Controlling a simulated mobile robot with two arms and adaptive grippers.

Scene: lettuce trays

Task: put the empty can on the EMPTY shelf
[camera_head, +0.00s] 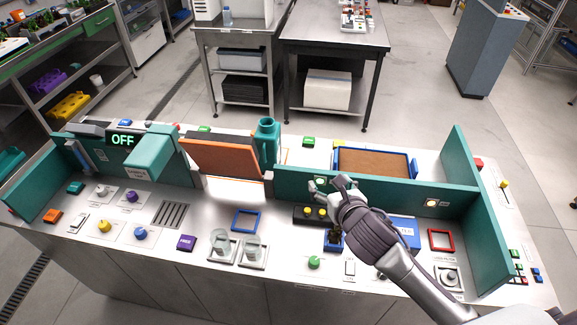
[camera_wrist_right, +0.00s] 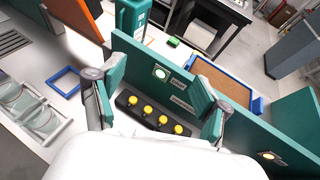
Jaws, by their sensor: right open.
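A teal can-like container (camera_head: 267,143) with a handle stands upright behind the bench's low teal wall, beside the orange panel. It also shows at the top of the right wrist view (camera_wrist_right: 132,18). I cannot tell whether it is empty. I can read no EMPTY shelf label in either view. My right gripper (camera_head: 331,183) is open and empty in front of the teal wall, to the right of the container and apart from it. In the right wrist view its fingers (camera_wrist_right: 152,98) spread on either side of a black block with yellow knobs (camera_wrist_right: 142,106). My left gripper is out of view.
Two glass beakers (camera_head: 222,240) stand in holders at the front. A blue-rimmed brown tray (camera_head: 413,166) lies behind the teal wall (camera_head: 380,195). Steel tables with lower shelves (camera_head: 245,68) stand behind. A green shelf unit (camera_head: 95,32) is at far left. Floor between is clear.

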